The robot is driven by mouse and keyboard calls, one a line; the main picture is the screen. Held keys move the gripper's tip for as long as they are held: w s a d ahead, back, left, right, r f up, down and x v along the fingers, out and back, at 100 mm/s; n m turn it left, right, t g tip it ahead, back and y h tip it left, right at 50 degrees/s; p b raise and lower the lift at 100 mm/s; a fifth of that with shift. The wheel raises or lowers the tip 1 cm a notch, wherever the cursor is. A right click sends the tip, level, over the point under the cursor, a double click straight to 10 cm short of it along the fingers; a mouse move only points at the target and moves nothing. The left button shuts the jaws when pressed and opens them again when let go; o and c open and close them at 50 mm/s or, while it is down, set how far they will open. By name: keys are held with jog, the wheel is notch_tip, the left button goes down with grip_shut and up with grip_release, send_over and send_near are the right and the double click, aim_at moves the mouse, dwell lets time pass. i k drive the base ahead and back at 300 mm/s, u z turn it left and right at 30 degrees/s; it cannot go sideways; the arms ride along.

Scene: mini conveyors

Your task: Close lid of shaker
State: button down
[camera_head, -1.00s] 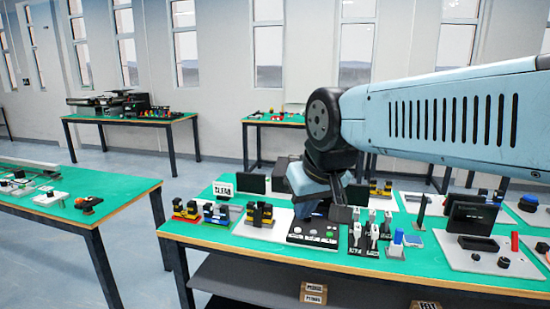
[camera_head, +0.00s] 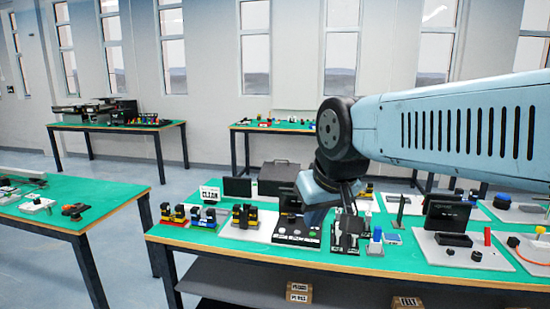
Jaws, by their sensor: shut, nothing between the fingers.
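No thing here can be named the shaker with certainty. A dark box with a flat top (camera_head: 279,174) stands at the back of the green table (camera_head: 300,262), left of my gripper; whether it is the shaker, and how its lid sits, I cannot tell. My gripper (camera_head: 347,208) is shut and empty, pointing down over the table. It appears in front of or above a small black-and-white device (camera_head: 348,236); contact cannot be told. My wrist hides part of the table behind it.
A black control panel (camera_head: 297,231) lies left of the gripper. Yellow-and-black blocks (camera_head: 245,214) and a white sign (camera_head: 210,193) are at left. Bare green surface lies along the front edge.

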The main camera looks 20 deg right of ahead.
aim_at(284, 173)
jog(key=i, duration=0.85)
jog(key=u, duration=0.05)
